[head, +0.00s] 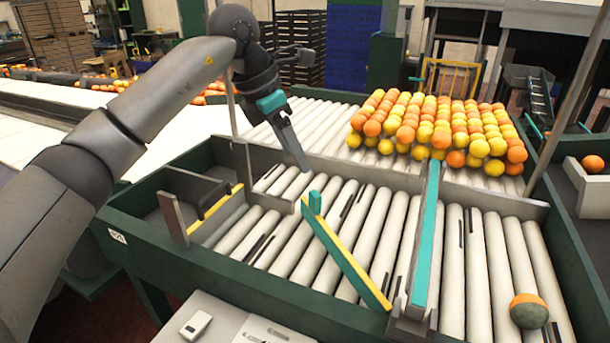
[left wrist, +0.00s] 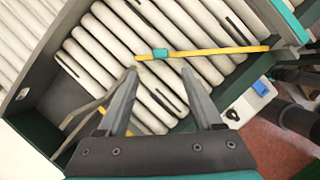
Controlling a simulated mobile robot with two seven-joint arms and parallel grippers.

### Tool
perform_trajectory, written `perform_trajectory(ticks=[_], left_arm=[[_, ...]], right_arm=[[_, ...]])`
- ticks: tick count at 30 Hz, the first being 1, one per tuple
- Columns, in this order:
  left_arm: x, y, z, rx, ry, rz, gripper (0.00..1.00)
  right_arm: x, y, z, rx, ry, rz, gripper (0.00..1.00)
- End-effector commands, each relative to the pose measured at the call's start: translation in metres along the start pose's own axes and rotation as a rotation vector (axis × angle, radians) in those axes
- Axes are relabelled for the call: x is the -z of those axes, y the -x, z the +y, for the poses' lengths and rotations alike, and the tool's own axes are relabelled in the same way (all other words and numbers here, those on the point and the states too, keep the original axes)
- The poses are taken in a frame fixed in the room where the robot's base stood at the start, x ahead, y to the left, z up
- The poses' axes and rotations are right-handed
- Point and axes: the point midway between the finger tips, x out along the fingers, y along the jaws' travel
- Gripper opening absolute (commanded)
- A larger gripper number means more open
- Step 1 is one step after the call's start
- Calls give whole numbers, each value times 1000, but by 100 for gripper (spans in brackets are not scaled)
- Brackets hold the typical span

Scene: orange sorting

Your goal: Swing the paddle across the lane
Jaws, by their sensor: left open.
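The paddle (head: 345,255) is a teal bar with a yellow edge, lying slantwise across the rollers of the lane. A teal upright knob (head: 315,202) stands at its far left end. In the left wrist view the paddle shows as a yellow bar (left wrist: 215,50) with the teal knob (left wrist: 160,53) just beyond and between my fingertips. My left gripper (head: 304,166) hangs pointing down, above and slightly behind the knob, apart from it. Its two fingers (left wrist: 159,73) are spread with nothing between them. My right gripper is not seen.
A teal-topped divider (head: 427,235) separates the lane from the right rollers, where an orange with a green patch (head: 528,310) sits. Many oranges (head: 430,125) fill the back rollers. A grey wall (head: 350,172) crosses behind the lane.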

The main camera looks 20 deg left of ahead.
Motion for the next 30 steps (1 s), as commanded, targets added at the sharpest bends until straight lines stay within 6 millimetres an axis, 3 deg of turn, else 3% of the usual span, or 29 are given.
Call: perform_trajectory(ticks=[3,7,23,26,30], left_arm=[[0,19,0,-1,-1,-2,68],[0,30,0,-1,0,0,68],[0,33,0,1,0,0,68],[-2,38,0,0,0,0,68],[-11,59,0,0,0,0,68]], right_arm=[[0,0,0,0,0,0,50],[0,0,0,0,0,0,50],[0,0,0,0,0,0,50],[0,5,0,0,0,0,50],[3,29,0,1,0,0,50]])
